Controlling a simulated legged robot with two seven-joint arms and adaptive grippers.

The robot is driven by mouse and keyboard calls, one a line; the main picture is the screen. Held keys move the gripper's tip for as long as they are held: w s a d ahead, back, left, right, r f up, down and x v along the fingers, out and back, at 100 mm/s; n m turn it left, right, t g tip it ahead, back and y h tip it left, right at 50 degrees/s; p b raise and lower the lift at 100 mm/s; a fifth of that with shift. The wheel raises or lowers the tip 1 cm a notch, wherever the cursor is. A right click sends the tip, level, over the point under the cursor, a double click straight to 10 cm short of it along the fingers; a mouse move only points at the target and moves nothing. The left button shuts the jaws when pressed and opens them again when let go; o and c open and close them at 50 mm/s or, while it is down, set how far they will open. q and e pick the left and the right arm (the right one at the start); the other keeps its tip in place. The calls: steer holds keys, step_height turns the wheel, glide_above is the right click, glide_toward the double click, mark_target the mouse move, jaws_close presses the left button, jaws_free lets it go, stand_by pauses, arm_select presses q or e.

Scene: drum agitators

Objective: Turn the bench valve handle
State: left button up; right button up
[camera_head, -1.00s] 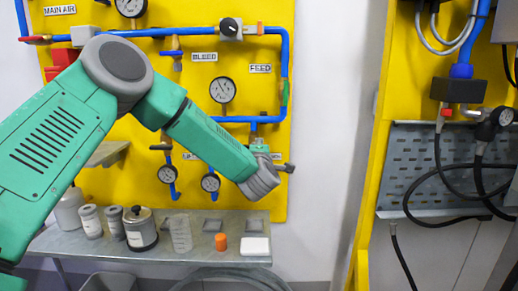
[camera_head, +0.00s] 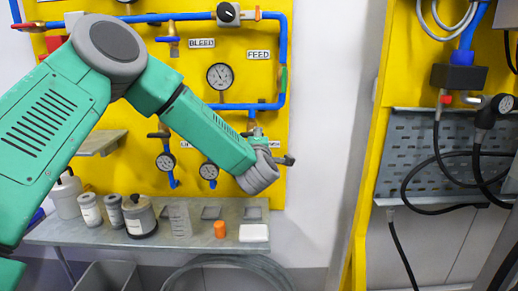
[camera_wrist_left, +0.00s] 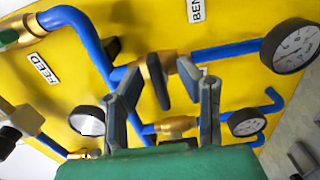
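The bench valve handle (camera_wrist_left: 158,82) is a dark lever on a brass valve in a blue pipe, in the middle of the left wrist view. A partly cut-off label starting "BEN" (camera_wrist_left: 196,10) is above it. My left gripper (camera_wrist_left: 166,84) is open, with one finger on each side of the handle. I see gaps between the fingers and the lever; contact cannot be made out. In the head view my left gripper (camera_head: 272,148) is at the lower right of the yellow panel, and my wrist hides most of the valve. My right gripper is not in view.
The yellow panel (camera_head: 188,68) carries blue pipes, gauges (camera_head: 219,76) and other valves close around my gripper.

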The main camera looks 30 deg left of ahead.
arm_select(q)
steer(key=v, duration=0.9)
steer(key=shift+d, duration=0.25)
steer(key=shift+s+f, duration=0.1)
steer(key=shift+s, duration=0.05)
